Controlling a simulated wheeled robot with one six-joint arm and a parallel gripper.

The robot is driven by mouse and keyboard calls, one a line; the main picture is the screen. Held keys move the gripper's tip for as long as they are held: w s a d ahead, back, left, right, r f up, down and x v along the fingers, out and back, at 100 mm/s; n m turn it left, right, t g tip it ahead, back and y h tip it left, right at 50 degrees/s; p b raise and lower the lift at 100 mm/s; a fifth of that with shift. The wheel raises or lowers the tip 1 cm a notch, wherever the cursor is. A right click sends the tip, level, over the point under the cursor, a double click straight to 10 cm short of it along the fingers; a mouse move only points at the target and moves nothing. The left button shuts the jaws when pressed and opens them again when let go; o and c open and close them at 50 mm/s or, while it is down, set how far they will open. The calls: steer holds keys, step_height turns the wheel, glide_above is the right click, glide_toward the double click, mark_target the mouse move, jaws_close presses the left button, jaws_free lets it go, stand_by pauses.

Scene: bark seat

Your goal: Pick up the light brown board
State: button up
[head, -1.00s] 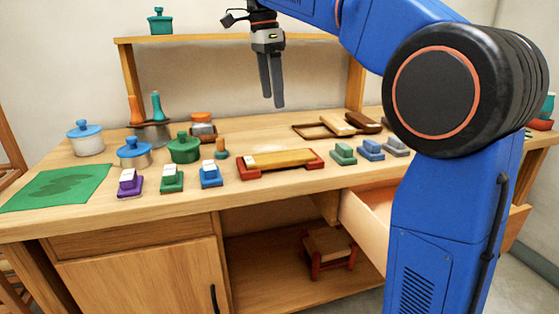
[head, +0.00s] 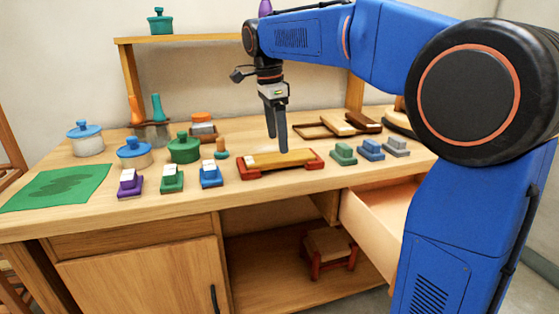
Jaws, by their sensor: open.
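A light brown board (head: 335,124) lies in a dark brown framed tray (head: 308,131) at the back of the bench, beside a darker brown board (head: 362,121). A yellowish-tan board (head: 262,162) lies across a red holder (head: 249,172) nearer the front. My gripper (head: 277,143) points down, open and empty, with its fingertips just above or behind the tan board in the picture. The exact gap between fingertips and board cannot be told. The gripper is left of the light brown board and apart from it.
Green, blue and grey blocks (head: 370,149) stand right of the red holder. Lidded pots (head: 184,148), small blocks (head: 172,179) and a green mat (head: 55,187) are to the left. An open drawer (head: 375,225) juts out at front right. A shelf (head: 200,39) crosses the back.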

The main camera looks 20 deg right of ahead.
mark_target(279, 156)
steer(key=shift+s+d+f, duration=0.1)
steer(key=shift+d+f, duration=0.05)
steer(key=shift+f, duration=1.15)
steer(key=shift+d+f, duration=0.1)
steer(key=shift+f, duration=1.15)
steer(key=c, duration=1.3)
